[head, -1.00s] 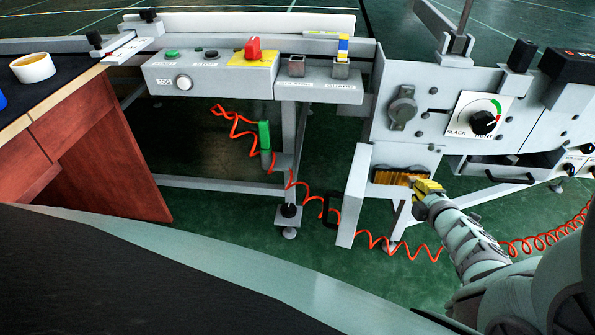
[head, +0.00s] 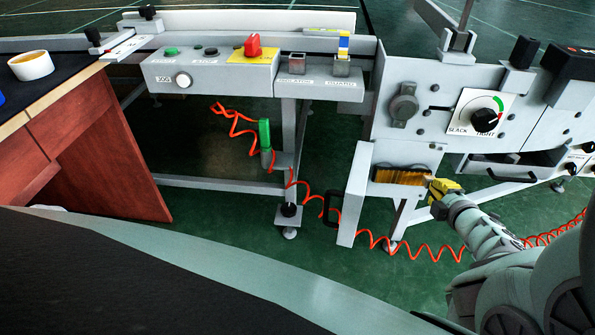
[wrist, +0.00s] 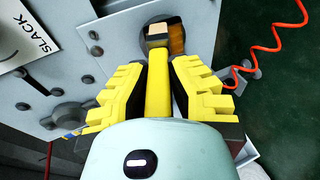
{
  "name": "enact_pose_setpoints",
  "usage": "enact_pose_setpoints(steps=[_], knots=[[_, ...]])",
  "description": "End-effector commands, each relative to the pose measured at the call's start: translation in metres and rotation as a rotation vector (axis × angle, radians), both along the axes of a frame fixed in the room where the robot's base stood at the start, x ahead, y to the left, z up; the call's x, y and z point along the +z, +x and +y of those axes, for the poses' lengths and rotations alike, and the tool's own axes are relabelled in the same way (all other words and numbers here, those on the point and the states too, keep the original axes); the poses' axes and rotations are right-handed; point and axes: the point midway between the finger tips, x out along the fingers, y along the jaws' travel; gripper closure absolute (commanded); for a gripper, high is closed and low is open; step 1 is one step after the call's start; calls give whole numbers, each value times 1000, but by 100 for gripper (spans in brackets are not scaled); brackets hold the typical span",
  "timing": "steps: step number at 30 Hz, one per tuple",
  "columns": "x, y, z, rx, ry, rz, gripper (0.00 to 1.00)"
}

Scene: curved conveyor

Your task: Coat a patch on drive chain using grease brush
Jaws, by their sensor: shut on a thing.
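The drive chain (head: 402,176) shows as an orange-brown, ribbed strip in a dark slot in the grey machine's lower panel. In the wrist view, part of it (wrist: 177,42) shows behind the brush tip. My gripper (head: 440,186) has yellow fingers and is at the right end of the slot. It is shut on the grease brush (wrist: 158,88), which has a yellow handle, a dark band and a pale tip pointing at the slot. I cannot tell whether the tip touches the chain. In the head view the brush is mostly hidden by the fingers.
A slack/tight dial (head: 484,120) is above the slot, with an open drawer (head: 505,170) to its right. A red coiled hose (head: 400,247) hangs below. A control box (head: 210,72) and wooden bench (head: 85,150) are to the left.

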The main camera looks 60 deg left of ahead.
Motion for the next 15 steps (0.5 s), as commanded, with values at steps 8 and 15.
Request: enact_pose_setpoints(steps=[8, 15], knots=[[1, -16, -20, -1, -1, 1, 100], [1, -30, -37, -3, 0, 0, 100]])
